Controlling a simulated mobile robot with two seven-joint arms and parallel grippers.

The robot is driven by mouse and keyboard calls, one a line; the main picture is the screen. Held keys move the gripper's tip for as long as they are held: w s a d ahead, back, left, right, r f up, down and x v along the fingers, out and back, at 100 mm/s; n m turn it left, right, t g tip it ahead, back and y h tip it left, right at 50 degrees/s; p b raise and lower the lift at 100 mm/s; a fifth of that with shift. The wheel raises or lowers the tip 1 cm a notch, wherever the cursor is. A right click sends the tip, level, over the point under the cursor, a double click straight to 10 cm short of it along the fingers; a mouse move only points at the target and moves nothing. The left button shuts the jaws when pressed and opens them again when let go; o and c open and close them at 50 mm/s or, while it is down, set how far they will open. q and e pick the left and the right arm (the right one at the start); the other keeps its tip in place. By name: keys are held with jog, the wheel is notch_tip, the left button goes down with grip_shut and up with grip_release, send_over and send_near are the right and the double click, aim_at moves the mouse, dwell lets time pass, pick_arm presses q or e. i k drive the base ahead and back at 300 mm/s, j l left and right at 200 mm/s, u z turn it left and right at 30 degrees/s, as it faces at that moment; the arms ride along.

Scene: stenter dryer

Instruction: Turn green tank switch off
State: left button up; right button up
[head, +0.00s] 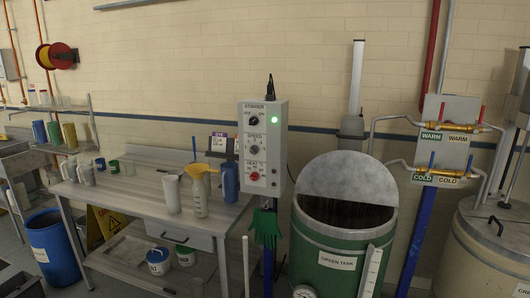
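A light grey control box (282,150) stands on a post beside the green tank (310,252), just left of it. Its top label seems to read STIRRER. Below it are a dark knob (253,121) with small lettering to its left and a lit green lamp (274,120). Lower down are a knob marked SPEED (253,149) and a red knob (254,176) under the word HEAT. The exact position of the top knob is too small to read. The tank carries a GREEN TANK label, and its grey lid is partly raised. Neither of my grippers is in view.
A work table (130,200) with jugs and bottles stands left of the box. A green glove (266,228) hangs below the box. WARM and COLD pipes (450,150) and a cream tank (480,270) are at the right. A blue barrel (55,255) stands at the left.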

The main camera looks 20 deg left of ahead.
aim_at(253, 121)
jog(key=i+j, duration=0.2)
jog(key=j, duration=0.2)
jog(key=i+j, duration=0.2)
jog(key=j, duration=0.2)
jog(key=i+j, duration=0.2)
jog(key=j, duration=0.15)
jog(key=i+j, duration=0.2)
jog(key=j, duration=0.2)
